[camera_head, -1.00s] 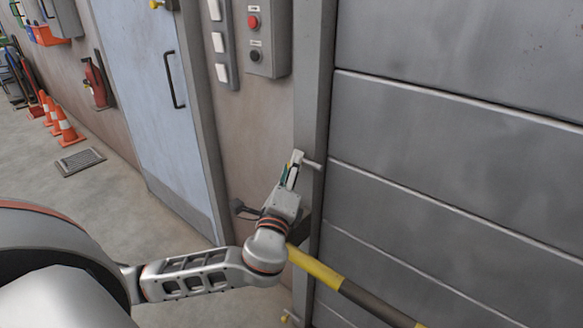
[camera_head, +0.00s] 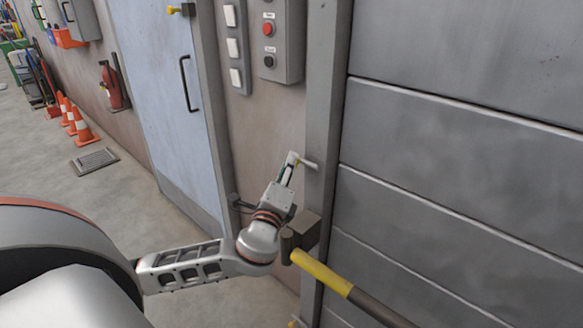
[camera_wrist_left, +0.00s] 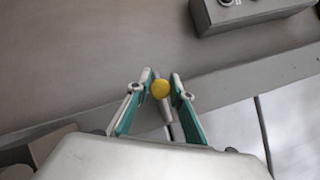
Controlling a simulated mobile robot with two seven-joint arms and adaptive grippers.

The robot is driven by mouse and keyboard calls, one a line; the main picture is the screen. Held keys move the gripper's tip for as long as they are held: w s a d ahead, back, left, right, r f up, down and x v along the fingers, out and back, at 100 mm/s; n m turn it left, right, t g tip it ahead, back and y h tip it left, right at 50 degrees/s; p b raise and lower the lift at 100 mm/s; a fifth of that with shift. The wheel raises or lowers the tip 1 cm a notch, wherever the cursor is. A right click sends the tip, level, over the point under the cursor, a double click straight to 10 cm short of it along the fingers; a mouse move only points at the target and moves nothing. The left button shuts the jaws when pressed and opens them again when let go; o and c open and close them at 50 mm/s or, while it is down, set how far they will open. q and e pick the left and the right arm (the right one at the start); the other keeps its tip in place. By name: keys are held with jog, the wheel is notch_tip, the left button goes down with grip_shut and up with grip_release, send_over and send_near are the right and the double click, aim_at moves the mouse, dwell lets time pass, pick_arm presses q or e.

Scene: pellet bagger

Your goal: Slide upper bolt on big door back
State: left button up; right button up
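The big door (camera_head: 440,170) is a grey panelled door at the right of the head view. Its upper bolt (camera_head: 310,163) shows as a short pale rod in front of the grey post at the door's left edge. My left gripper (camera_head: 294,160) is at the rod's left end. In the left wrist view, the bolt's round yellow knob (camera_wrist_left: 160,89) sits between the teal-padded fingertips of my left gripper (camera_wrist_left: 161,80). The fingertips are close on both sides of it and look shut on it. Most of the bolt is hidden in the head view. My right gripper is out of view.
A yellow and black bar (camera_head: 330,277) with a dark end block (camera_head: 303,231) stands close right of my left wrist. A control box (camera_head: 275,40) and switches are above. A blue door (camera_head: 165,90), extinguisher (camera_head: 113,88) and cones (camera_head: 80,125) are further left.

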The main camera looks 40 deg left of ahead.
pick_arm(q)
jog(key=shift+o, duration=1)
jog(key=shift+a, duration=0.2)
jog(key=shift+d, duration=0.15)
jog(key=v, duration=1.2)
